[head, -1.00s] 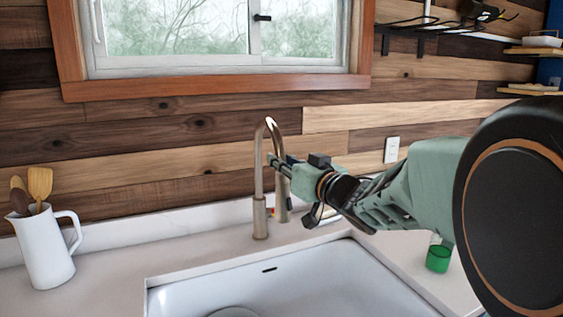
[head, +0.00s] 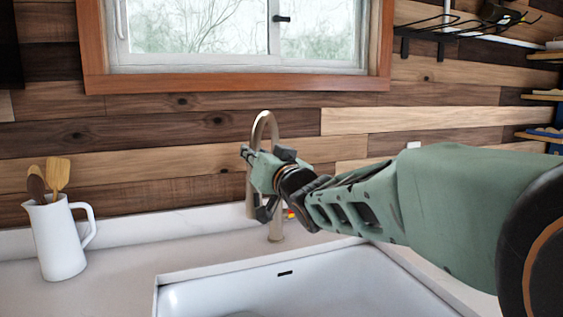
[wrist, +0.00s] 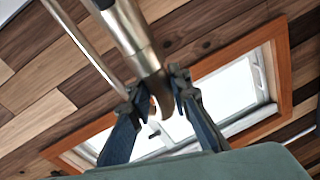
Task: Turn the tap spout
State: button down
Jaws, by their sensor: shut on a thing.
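The brushed-metal tap (head: 276,229) stands upright behind the sink, with its neck arching up in the head view. Its spout (head: 251,200) hangs to the left of the tap's base, partly hidden behind my gripper (head: 252,172). In the wrist view the thick spout (wrist: 132,38) comes down between the two dark fingers of my gripper (wrist: 160,95), which are shut on it near its end. The thinner neck tube (wrist: 88,40) runs beside it.
The white sink (head: 320,285) lies in front of the tap. A white jug (head: 57,240) with wooden utensils stands on the counter (head: 120,285) at left. The wood wall (head: 180,135) and window are behind. A black rack (head: 450,30) hangs at upper right.

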jog(key=shift+s+a+r, duration=0.1)
jog(key=shift+a, duration=0.35)
jog(key=c, duration=1.8)
grip_release()
jog(key=shift+c, duration=0.2)
jog(key=shift+o, duration=0.2)
jog(key=shift+d, duration=0.1)
jog(key=shift+r, duration=0.1)
jog(key=r, duration=0.9)
jog(key=shift+s+r, duration=0.2)
jog(key=shift+w+r, duration=0.1)
jog(key=shift+w, duration=0.1)
jog(key=shift+r, duration=0.2)
